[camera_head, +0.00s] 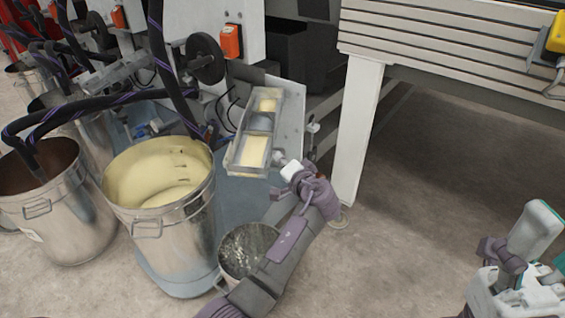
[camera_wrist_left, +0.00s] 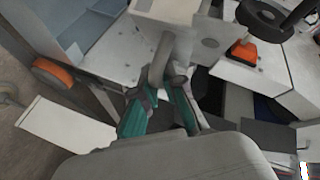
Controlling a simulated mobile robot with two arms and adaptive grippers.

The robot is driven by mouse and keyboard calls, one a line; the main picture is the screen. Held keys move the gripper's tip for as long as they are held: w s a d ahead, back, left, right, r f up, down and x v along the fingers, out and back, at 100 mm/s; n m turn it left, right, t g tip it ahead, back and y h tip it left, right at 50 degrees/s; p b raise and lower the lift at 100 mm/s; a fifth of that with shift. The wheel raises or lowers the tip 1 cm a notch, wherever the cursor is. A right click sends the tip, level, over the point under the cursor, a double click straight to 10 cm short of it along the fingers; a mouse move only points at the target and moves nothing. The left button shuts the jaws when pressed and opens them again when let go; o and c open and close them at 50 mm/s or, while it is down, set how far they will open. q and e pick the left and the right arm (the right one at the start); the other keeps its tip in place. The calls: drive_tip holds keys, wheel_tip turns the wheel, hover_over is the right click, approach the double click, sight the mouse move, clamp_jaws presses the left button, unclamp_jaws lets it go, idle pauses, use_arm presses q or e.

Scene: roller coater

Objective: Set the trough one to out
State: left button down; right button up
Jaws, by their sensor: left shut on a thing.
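The trough (camera_head: 234,158) is a narrow, clear-walled tray with pale yellow coating in two sections. It sticks out from the machine in the middle of the head view. My left gripper (camera_head: 296,172) is at its near right end. In the left wrist view, my left gripper (camera_wrist_left: 158,108) has its teal fingers shut on a grey handle (camera_wrist_left: 158,62) below a pale box-shaped part (camera_wrist_left: 170,10). My right gripper (camera_head: 522,258) is at the lower right of the head view, away from the trough. Its jaw opening cannot be made out.
A large metal bucket of yellow coating (camera_head: 160,225) and a brown-filled bucket (camera_head: 45,210) stand at the left with hoses. A smaller bucket (camera_head: 240,250) stands under my left arm. A white table leg (camera_head: 358,130) rises just right of my left gripper. Floor at right is clear.

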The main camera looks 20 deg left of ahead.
use_arm(q)
drive_tip(key=shift+w+d, duration=0.1)
drive_tip(key=shift+d, duration=0.2)
drive_tip(key=c, duration=1.5)
unclamp_jaws()
drive_tip(key=shift+d, duration=0.1)
wheel_tip(320, 180, up, 10)
drive_tip(key=shift+r, duration=0.1)
drive_tip(key=shift+c, duration=0.3)
